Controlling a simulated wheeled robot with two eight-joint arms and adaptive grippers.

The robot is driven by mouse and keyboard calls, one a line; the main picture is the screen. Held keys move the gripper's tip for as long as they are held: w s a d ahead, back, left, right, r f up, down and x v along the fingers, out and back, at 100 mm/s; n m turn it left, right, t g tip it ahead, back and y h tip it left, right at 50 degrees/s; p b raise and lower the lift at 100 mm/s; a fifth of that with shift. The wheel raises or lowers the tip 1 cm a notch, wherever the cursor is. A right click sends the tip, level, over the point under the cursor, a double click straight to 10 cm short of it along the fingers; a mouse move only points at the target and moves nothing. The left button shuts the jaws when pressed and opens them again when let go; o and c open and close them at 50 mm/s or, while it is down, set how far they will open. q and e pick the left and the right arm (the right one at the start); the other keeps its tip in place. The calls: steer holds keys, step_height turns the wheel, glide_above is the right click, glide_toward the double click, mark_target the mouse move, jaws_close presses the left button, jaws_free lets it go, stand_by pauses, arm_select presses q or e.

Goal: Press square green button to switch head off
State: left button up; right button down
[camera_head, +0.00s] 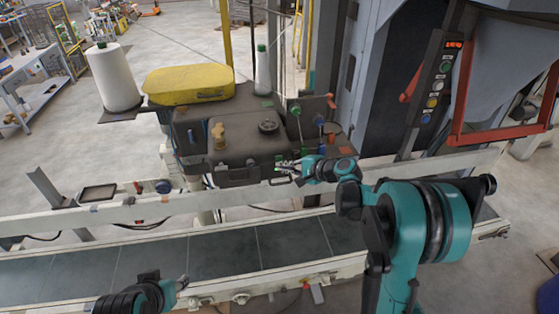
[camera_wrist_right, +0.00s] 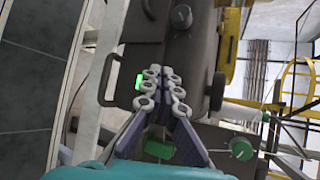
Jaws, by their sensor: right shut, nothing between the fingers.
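The square green button (camera_wrist_right: 139,82) glows on the dark sewing head (camera_head: 235,160) in the right wrist view, just left of my fingertips. My right gripper (camera_head: 282,167) is at the front of the head, and it also shows in the right wrist view (camera_wrist_right: 163,74). Its fingers are together with nothing between them. I cannot tell whether the tips touch the head; they appear beside the button, not over it. My left gripper (camera_head: 182,284) is at the lower left, over the conveyor, its fingers too small to read.
A conveyor belt (camera_head: 220,254) with a pale rail runs along the front. A yellow cover (camera_head: 188,85) and white thread cone (camera_head: 113,77) stand behind the head. A control panel with several buttons (camera_head: 437,85) and an orange frame (camera_head: 462,98) are at the right.

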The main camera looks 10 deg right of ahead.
steer(key=shift+w, duration=0.45)
steer(key=shift+w+b, duration=0.3)
steer(key=shift+w, duration=0.2)
stand_by(0.6)
steer(key=shift+s, duration=1)
steer(key=s+b, duration=0.1)
steer(key=s, duration=0.5)
